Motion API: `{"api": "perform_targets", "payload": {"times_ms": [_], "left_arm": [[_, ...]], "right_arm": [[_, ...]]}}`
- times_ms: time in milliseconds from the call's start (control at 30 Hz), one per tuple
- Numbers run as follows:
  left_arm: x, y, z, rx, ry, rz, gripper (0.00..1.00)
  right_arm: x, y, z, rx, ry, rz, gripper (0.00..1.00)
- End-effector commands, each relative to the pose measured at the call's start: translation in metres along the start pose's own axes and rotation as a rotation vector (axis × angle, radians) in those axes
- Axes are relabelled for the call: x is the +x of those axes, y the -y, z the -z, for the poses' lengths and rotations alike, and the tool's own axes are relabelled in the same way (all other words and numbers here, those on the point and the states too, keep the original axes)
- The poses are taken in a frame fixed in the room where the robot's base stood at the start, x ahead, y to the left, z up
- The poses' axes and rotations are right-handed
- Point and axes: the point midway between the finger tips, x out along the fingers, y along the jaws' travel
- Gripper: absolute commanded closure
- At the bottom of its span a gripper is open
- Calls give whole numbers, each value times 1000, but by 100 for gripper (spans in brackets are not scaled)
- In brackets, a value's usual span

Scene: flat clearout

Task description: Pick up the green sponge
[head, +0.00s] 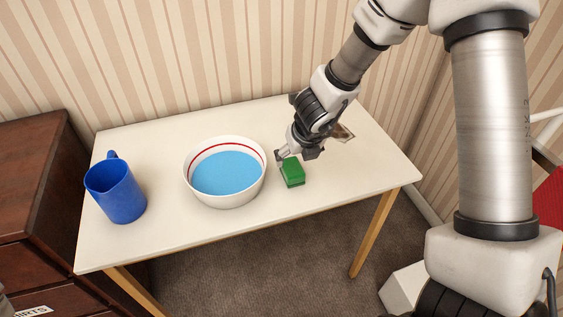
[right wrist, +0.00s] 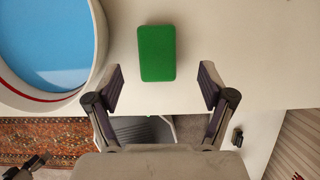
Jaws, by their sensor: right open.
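The green sponge (head: 293,174) is a small block lying on the white table, right of the bowl. My right gripper (head: 296,155) is just behind and above it, fingers pointing down. In the right wrist view the sponge (right wrist: 157,53) lies ahead of my right gripper (right wrist: 163,88), lined up with the gap between its spread fingertips. The gripper is open and empty, and neither finger appears to touch the sponge. My left gripper is not in view.
A white bowl (head: 192,190) with a red line and blue contents stands close left of the sponge. A blue mug (head: 118,195) stands further left. A flat card-like item (head: 343,132) lies partly behind my right gripper. The table's right end (head: 380,165) is clear.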

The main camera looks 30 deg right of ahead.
Motion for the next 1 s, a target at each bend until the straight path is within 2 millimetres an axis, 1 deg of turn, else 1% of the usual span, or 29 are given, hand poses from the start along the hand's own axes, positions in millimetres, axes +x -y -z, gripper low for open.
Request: {"api": "perform_targets", "payload": {"times_ms": [33,167,300,367,433,633,667,700,767,800,833,1000], "left_arm": [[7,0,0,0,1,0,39],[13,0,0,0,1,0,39],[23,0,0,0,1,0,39],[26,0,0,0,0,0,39],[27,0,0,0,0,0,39],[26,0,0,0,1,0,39],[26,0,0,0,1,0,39],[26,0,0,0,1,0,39],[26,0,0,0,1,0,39],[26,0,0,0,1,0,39],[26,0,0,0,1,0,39],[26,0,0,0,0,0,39]], "right_arm": [[11,0,2,0,-2,1,19],[28,-2,1,-4,-2,3,19],[55,-7,-1,-6,-3,3,19],[64,-6,-1,-6,-4,3,19],[69,-6,-2,-6,-2,2,19],[68,-7,-3,-6,-2,1,19],[68,-7,-3,-6,-2,2,26],[68,-7,-3,-6,-2,2,40],[68,-7,-2,-7,-2,2,61],[68,-7,-2,-7,-2,2,75],[68,-7,-2,-7,-2,2,83],[68,-7,-2,-7,-3,2,84]]}}
